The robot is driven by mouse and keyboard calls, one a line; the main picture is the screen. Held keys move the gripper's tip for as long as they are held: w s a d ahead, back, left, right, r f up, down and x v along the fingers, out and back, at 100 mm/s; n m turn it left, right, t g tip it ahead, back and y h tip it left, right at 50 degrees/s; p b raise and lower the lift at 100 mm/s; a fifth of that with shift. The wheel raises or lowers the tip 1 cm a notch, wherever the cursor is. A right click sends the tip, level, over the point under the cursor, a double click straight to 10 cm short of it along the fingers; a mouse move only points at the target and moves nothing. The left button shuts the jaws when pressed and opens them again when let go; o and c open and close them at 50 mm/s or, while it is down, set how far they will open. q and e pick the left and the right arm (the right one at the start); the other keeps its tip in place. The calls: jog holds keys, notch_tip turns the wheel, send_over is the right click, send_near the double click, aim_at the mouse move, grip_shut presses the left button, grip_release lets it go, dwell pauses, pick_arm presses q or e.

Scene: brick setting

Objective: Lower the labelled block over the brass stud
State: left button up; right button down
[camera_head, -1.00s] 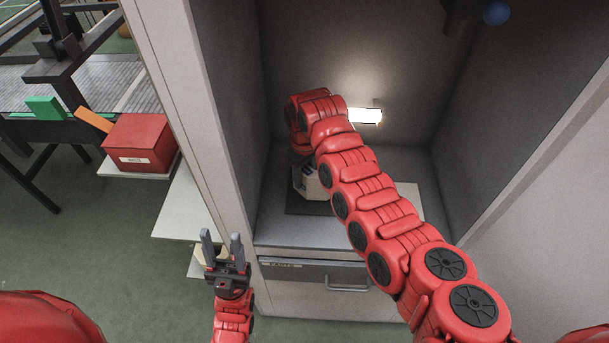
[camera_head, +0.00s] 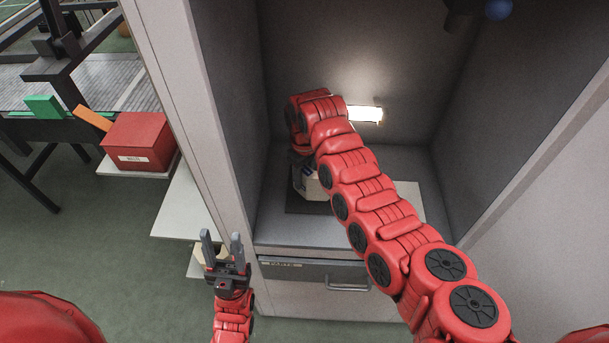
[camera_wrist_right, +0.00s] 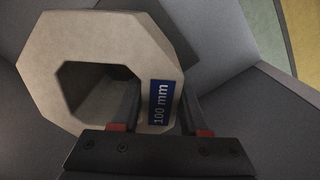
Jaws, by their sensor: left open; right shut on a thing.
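The labelled block is a pale octagonal piece with an octagonal hole and a blue "100 mm" label. It fills the left half of the right wrist view (camera_wrist_right: 75,35), and a small part of it shows in the head view (camera_head: 312,187) below my right arm's wrist. My right gripper (camera_wrist_right: 160,110) is shut on the block's wall at the label side. In the head view that gripper is mostly hidden by my arm. My left gripper (camera_head: 222,245) is open and empty, in front of the cabinet's left side. The brass stud is not visible in either view.
A grey cabinet niche (camera_head: 400,70) with side walls surrounds my right arm. A dark mat (camera_head: 293,205) lies under the block, and a lit lamp (camera_head: 364,113) is behind. A drawer with a handle (camera_head: 347,287) is below. A red box (camera_head: 140,140) stands on a shelf at left.

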aim_at(305, 169)
jog(key=shift+f+b, duration=0.8)
jog(key=shift+f, duration=0.7)
jog(key=shift+c, duration=1.7)
grip_release()
jog(key=shift+f, duration=0.1)
jog(key=shift+r, duration=1.35)
jog(key=shift+r+p, duration=0.3)
jog(key=shift+r, duration=2.9)
